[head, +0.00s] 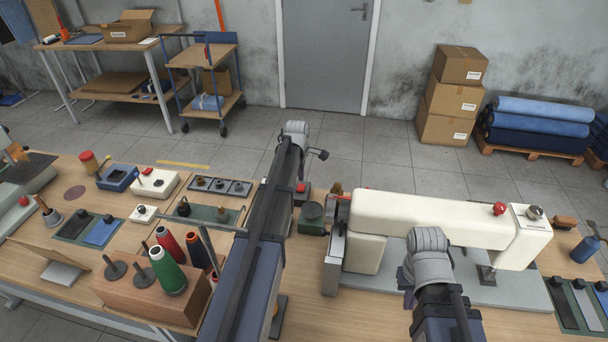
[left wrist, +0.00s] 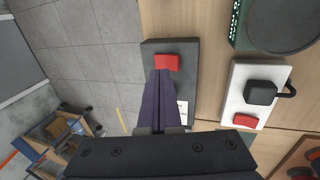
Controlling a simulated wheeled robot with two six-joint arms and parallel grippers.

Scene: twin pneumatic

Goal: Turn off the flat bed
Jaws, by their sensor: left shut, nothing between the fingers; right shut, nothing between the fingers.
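A cream sewing machine (head: 430,218) with a flat grey bed plate stands at the right of the table. It has a red knob (head: 499,208) and a white panel with a grey dial (head: 533,212). A dark grey box (left wrist: 188,85) with a red button (left wrist: 166,62) lies to its left; the button also shows in the head view (head: 301,187). My left gripper (left wrist: 161,77) is shut and empty, its tips overlapping the red button's near edge; contact cannot be told. My right gripper (head: 408,298) is shut and empty in front of the machine, mostly hidden by its wrist.
A white box (left wrist: 240,75) with a black knob and red button sits beside the grey box. A green round-topped item (head: 312,212) is close by. Thread spools (head: 168,268) stand on a wooden block at the left. The right table end holds a blue bottle (head: 584,249).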

